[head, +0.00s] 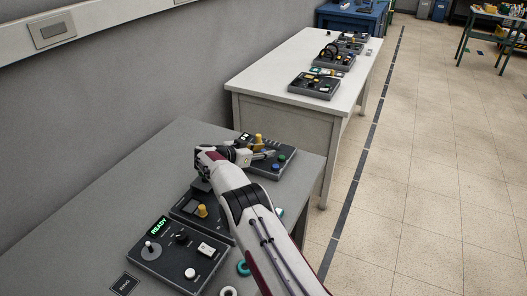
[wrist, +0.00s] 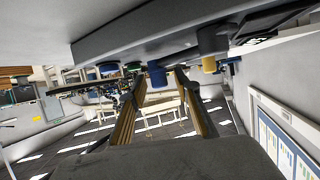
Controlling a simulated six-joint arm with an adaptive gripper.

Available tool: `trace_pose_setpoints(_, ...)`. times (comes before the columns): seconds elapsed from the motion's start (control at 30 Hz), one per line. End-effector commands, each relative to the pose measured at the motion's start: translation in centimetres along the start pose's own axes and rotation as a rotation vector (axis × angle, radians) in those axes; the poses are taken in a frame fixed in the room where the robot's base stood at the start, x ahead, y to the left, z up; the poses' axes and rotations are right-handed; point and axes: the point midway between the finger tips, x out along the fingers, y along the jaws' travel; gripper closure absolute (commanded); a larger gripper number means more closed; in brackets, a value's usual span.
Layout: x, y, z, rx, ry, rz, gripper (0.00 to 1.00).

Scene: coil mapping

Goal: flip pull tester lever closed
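A dark panel (head: 284,168) stands at the far end of the near grey table. It carries an upright yellow post (head: 259,139), a blue button (head: 277,167) and a green button. I cannot tell for sure which part is the pull tester lever. My gripper (head: 264,155) is over this panel, and my wrist hides part of it. In the wrist view my gripper (wrist: 158,86) is open, with its fingers apart and nothing held. A blue knob (wrist: 157,75) shows between the fingertips, beyond them. A yellow part (wrist: 208,65) shows right of the fingers; contact cannot be told.
Teal and white rings (head: 229,291) lie by the front edge. A white table (head: 270,75) with more panels stands behind.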

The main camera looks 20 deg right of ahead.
Motion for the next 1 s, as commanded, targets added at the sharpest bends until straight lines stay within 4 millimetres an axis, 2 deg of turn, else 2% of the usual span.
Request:
trace_pose_setpoints(0.27, -0.6, -0.1, -1.5, 0.001, 0.0, -0.001, 0.68)
trace_pose_setpoints(0.7, -2.8, 0.0, -6.9, 0.003, 0.001, 0.0, 0.68)
trace_pose_setpoints(1.0, -3.7, 0.0, -9.1, 0.001, 0.001, 0.001, 0.68)
